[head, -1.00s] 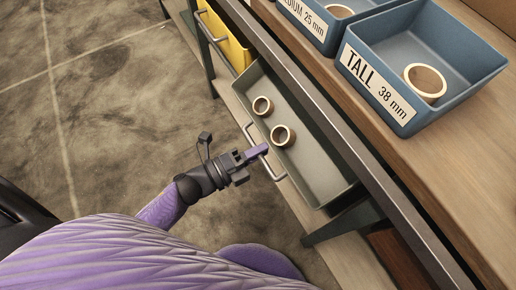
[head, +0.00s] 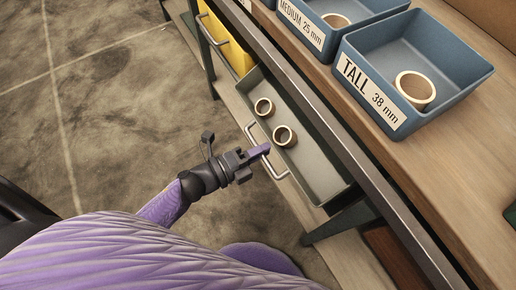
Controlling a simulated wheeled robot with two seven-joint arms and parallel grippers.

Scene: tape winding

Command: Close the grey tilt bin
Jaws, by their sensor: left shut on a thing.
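The grey tilt bin (head: 318,172) hangs under the bench edge and is tilted open, its inside showing. Two tape rolls, one smaller (head: 264,107) and one larger (head: 284,136), lie in it. A metal bar handle (head: 278,170) runs along its front. My left gripper (head: 262,152) is at the middle of this handle, shut on it; its fingers hide part of the bar. My right gripper is not in view.
A yellow bin (head: 228,42) with its own handle sits beyond the grey bin. On the bench stand blue trays labelled TALL 38 mm (head: 455,75) and MEDIUM 25 mm (head: 318,40), each with a roll. The floor at left is clear.

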